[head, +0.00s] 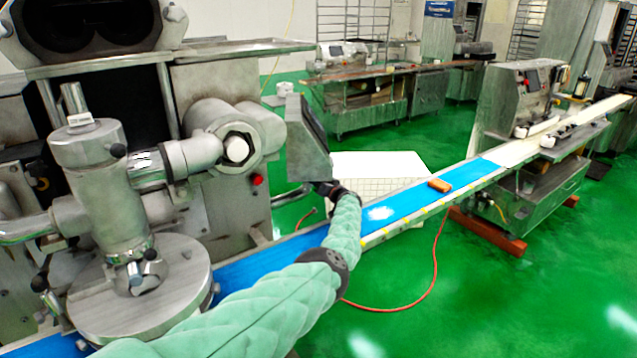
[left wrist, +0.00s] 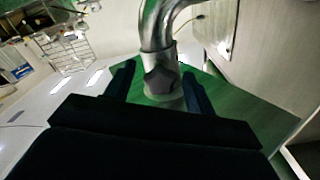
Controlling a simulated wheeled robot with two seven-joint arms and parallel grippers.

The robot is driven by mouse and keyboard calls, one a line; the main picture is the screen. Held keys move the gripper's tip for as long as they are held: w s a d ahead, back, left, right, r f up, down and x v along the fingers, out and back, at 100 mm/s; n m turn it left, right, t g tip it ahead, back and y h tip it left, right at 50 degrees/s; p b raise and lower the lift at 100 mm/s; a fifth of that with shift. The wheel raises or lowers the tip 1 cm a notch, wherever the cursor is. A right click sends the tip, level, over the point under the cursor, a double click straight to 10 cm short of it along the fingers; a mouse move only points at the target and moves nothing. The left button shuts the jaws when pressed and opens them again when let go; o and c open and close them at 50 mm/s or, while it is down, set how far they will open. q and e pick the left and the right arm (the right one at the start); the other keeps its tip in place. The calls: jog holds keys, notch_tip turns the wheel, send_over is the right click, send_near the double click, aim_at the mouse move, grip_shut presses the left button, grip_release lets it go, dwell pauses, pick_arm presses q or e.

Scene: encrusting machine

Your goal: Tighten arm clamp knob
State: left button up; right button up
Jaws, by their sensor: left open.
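The arm clamp knob (left wrist: 162,80) is a grey faceted knob on a bent metal pipe (left wrist: 158,28) in the left wrist view. My left gripper (left wrist: 160,88) is open, with one dark finger on each side of the knob. I cannot tell whether either finger touches it. In the head view my left gripper (head: 327,187) is at the end of the green padded arm, just below the tilted control panel (head: 308,140). The knob cannot be made out there. My right gripper is not in view.
A large steel machine (head: 215,85) with a round plate (head: 140,290) stands at the left. A blue conveyor belt (head: 400,207) runs to the right under my arm, carrying an orange-brown block (head: 439,185). A red hose (head: 415,295) lies on the open green floor.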

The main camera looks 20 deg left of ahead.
pick_arm(q)
jog(key=v, duration=0.7)
jog(key=shift+s+d, duration=0.15)
jog(key=shift+d, duration=0.05)
pick_arm(e)
jog(key=shift+w+f, duration=0.1)
jog(key=shift+f, duration=0.6)
jog(key=shift+s+f, duration=0.2)
jog(key=shift+s, duration=0.1)
jog(key=shift+f, duration=0.1)
